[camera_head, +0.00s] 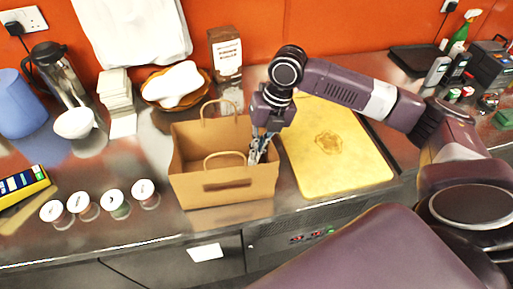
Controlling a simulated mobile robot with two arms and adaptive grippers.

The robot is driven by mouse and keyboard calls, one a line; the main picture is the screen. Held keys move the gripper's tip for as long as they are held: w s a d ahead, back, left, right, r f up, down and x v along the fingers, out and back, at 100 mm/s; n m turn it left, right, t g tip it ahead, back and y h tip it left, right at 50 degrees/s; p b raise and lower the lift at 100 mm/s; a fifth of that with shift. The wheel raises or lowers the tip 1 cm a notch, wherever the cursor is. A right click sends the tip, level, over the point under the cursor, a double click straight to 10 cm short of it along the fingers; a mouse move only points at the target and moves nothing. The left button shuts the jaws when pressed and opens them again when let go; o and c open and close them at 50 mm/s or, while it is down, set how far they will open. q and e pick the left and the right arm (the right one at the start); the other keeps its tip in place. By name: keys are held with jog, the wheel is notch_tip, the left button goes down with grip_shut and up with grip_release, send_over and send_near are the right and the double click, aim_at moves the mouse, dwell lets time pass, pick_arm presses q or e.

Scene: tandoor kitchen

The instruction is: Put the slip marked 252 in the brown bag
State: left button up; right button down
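The brown bag (222,187) stands upright and open on the steel counter, with two paper handles. My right gripper (257,152) points down at the bag's right end, its fingers at or just inside the rim. I cannot tell whether the fingers are apart or shut, or whether they hold anything. No number 252 is readable anywhere. A blank-looking white slip (205,252) shows at the counter's front, below the bag. The inside of the bag is mostly hidden by its front wall. My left gripper is not in view.
A yellow board (334,147) lies right of the bag. Several small lidded jars (115,203) stand to its left. Behind are a basket (176,85), a brown packet (226,53) and a stack of white napkins (116,87).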

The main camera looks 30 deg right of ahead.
jog(key=shift+d+x, duration=0.15)
jog(key=shift+x, duration=0.5)
jog(key=shift+d+x, duration=0.15)
jog(key=shift+x, duration=0.45)
jog(key=c, duration=2.6)
grip_release()
jog(key=shift+s+f, duration=0.1)
jog(key=shift+c, duration=0.2)
jog(key=o, duration=0.6)
jog(key=shift+c, duration=0.2)
jog(key=a+p+v, duration=0.1)
jog(key=p+v, duration=0.5)
jog(key=v, duration=0.1)
jog(key=w+a+r+p+v, duration=0.1)
jog(key=a+p+v, duration=0.1)
jog(key=p+v, duration=0.5)
jog(key=shift+r, duration=0.75)
jog(key=shift+a, duration=0.1)
